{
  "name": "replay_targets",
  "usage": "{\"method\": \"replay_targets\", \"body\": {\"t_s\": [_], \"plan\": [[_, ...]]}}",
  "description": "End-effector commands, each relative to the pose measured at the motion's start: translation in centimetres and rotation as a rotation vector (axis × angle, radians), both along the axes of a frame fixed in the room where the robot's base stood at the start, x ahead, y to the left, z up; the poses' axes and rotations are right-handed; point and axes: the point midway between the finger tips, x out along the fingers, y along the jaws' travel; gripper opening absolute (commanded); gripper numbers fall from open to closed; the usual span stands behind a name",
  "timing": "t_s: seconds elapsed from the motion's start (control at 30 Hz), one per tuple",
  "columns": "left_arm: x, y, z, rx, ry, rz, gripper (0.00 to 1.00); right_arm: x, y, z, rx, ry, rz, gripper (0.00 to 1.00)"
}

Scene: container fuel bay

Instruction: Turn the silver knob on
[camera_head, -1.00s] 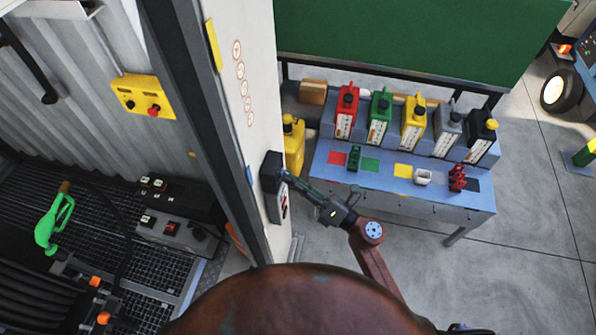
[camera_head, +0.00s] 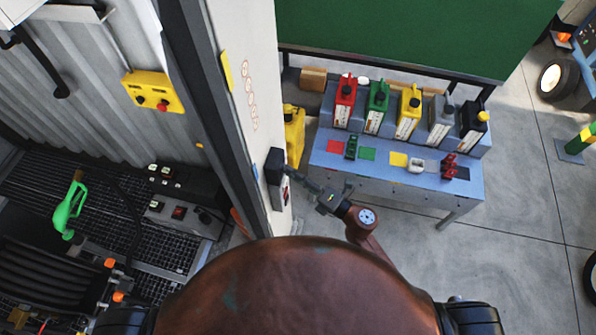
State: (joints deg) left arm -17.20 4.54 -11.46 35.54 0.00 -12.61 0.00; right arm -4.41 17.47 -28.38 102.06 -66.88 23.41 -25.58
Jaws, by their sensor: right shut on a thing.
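A black box (camera_head: 275,166) with a grey plate (camera_head: 284,196) below it, carrying a red and black mark, is fixed to the side of the white container wall. My right gripper (camera_head: 296,178) reaches in from the right and its tips are against this switch box. It is shut on a small part there, which I take for the silver knob. The knob itself is hidden behind the fingers, so its turned position cannot be seen. My left gripper is not in view.
The white wall (camera_head: 240,75) and its dark post (camera_head: 205,110) stand left of the gripper. A blue bench (camera_head: 437,182) with several coloured canisters stands to the right. A yellow can (camera_head: 294,135) is behind the box. Open floor (camera_head: 500,250) lies at right.

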Motion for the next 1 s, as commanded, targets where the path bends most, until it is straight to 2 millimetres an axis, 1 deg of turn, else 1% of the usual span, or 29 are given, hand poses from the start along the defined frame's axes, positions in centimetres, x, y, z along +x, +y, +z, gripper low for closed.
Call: {"method": "replay_targets", "body": {"t_s": [0.23,0.27,0.5,0.7,0.77,0.8,0.83,0.93,1.0], "plan": [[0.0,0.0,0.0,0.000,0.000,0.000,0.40,-0.1,0.1,0.2,0.003,-0.001,0.003,0.00],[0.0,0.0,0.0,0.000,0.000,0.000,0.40,-0.1,0.1,0.2,0.003,-0.001,0.003,0.23],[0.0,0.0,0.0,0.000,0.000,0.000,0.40,0.0,0.0,0.1,0.002,-0.002,0.002,0.38],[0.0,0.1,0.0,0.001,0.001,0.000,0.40,0.0,0.0,0.1,0.001,-0.001,0.001,0.38],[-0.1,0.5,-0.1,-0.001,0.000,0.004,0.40,-0.1,-0.1,0.0,0.001,-0.001,0.000,0.38],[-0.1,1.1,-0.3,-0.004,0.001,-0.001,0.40,-0.1,-0.2,0.0,0.001,-0.001,0.000,0.38],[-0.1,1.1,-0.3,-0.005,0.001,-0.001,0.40,-0.2,-0.3,0.0,0.000,0.000,0.000,0.38],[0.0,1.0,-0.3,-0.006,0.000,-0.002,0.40,-0.9,-1.2,-0.2,0.000,0.002,0.000,0.38],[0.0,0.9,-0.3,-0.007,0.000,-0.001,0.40,-1.7,-2.2,-0.2,0.001,0.002,-0.001,0.38]]}}
